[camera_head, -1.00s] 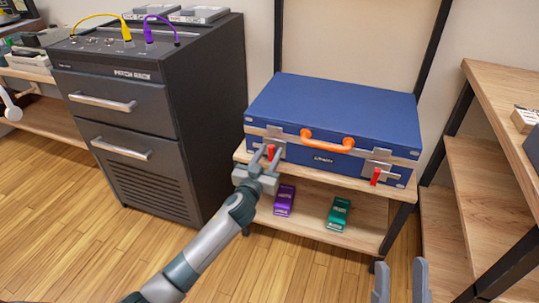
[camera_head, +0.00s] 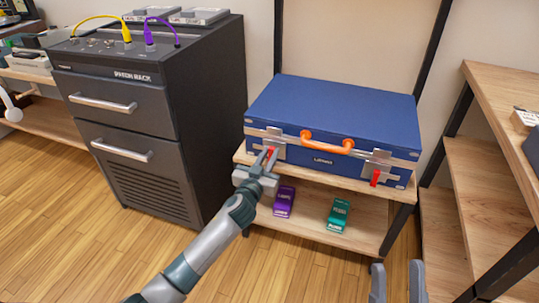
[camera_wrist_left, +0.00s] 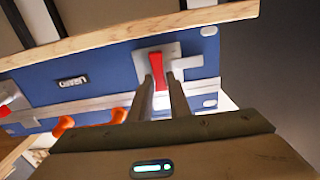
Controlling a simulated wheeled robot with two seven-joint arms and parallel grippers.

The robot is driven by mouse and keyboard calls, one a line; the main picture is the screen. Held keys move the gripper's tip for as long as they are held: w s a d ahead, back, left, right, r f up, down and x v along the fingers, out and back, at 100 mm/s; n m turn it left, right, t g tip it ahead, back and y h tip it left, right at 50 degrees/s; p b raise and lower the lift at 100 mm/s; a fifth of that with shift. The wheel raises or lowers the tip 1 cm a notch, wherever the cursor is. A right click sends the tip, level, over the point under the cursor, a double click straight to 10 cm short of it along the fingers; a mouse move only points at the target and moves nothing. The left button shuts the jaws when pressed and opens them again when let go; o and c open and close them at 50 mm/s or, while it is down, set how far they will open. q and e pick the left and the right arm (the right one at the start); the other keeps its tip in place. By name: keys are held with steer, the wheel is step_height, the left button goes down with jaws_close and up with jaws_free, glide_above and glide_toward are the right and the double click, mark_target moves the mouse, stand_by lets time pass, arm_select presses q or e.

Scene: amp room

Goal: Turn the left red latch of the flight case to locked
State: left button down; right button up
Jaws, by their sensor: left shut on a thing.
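The blue flight case (camera_head: 335,110) lies shut on a wooden shelf, with an orange handle on its front. My left gripper (camera_head: 267,155) is at the left red latch (camera_head: 271,150) on the front face, fingers shut on it. The left wrist view, which looks upside down, shows this red latch (camera_wrist_left: 157,68) between the fingertips (camera_wrist_left: 161,80), on a silver plate. The latch lies roughly upright, slightly tilted. Fingers partly hide it in the head view. The right red latch (camera_head: 376,177) points down. My right gripper (camera_head: 398,280) is open and empty at the bottom right.
A purple box (camera_head: 284,201) and a green box (camera_head: 338,214) lie on the lower shelf board. A dark patch rack (camera_head: 130,120) stands left of the case. A wooden shelf unit (camera_head: 470,165) stands to the right. The floor in front is clear.

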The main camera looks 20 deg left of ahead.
arm_select(q)
steer(key=shift+f+m, duration=0.1)
steer(key=shift+m, duration=0.3)
arm_select(e)
steer(key=shift+a, duration=0.15)
arm_select(q)
steer(key=shift+d+m+p, duration=0.15)
steer(key=shift+m+p, duration=0.25)
steer(key=shift+p, duration=0.05)
steer(key=m+p, duration=0.1)
steer(key=m, duration=0.4)
steer(key=f+m+p, duration=0.1)
steer(key=m, duration=0.4)
steer(key=d+m+p, duration=0.1)
steer(key=m, duration=0.5)
steer(key=shift+f, duration=0.35)
arm_select(e)
steer(key=w+a+f+g+h, duration=0.1)
steer(key=w+f+g, duration=0.2)
steer(key=f+g, duration=0.4)
step_height(320, 180, down, 4)
steer(key=shift+a+r+h, duration=0.1)
steer(key=shift+a+h, duration=0.3)
arm_select(q)
steer(key=c, duration=1.7)
jaws_free()
